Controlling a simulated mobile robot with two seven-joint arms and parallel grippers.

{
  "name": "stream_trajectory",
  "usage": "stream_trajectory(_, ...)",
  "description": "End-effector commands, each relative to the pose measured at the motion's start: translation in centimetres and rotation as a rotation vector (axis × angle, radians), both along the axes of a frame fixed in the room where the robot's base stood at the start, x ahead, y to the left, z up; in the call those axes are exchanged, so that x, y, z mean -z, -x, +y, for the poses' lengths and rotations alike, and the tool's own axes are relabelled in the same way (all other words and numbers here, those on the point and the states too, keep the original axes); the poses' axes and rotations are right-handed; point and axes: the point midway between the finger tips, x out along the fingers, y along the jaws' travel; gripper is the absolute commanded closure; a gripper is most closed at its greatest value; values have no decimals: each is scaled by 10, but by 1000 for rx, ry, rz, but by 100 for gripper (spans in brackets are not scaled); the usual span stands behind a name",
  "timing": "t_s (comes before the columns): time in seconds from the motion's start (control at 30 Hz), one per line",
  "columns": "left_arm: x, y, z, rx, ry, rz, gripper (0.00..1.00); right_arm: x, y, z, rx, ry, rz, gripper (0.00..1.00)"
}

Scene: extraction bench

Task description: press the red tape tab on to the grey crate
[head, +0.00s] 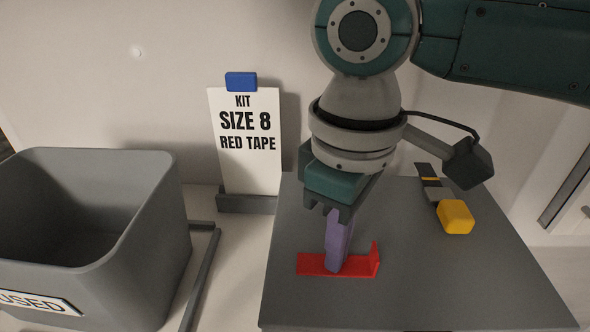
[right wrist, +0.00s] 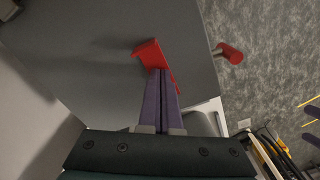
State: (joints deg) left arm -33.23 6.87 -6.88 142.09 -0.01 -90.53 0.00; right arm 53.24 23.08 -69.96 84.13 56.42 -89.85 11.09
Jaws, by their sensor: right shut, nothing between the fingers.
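The red tape tab (head: 315,264) lies flat on the broad grey top of the grey crate (head: 410,285), with its right end standing up. It also shows in the right wrist view (right wrist: 149,53), partly hidden behind the fingertips. My right gripper (head: 335,268) points down with its purple fingers together and nothing between them. Its fingertips are at the middle of the red strip and appear to touch it. The right wrist view shows the same closed fingers (right wrist: 161,72) against the red piece. My left gripper is in neither view.
A grey open bin (head: 150,215) labelled "USED" stands at the left. A sign (head: 248,165) reading "KIT SIZE 8 RED TAPE" stands behind, with a blue clip. A yellow-ended tool (head: 455,217) lies at the crate top's right. The right wrist view shows a red knob-like piece (right wrist: 231,54) past the edge.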

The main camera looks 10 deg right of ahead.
Motion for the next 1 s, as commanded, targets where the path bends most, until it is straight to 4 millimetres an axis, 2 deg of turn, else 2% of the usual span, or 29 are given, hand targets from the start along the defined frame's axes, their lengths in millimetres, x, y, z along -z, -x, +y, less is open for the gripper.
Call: stream_trajectory(1.0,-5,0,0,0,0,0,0,1,0,0,0,1,-1,100)
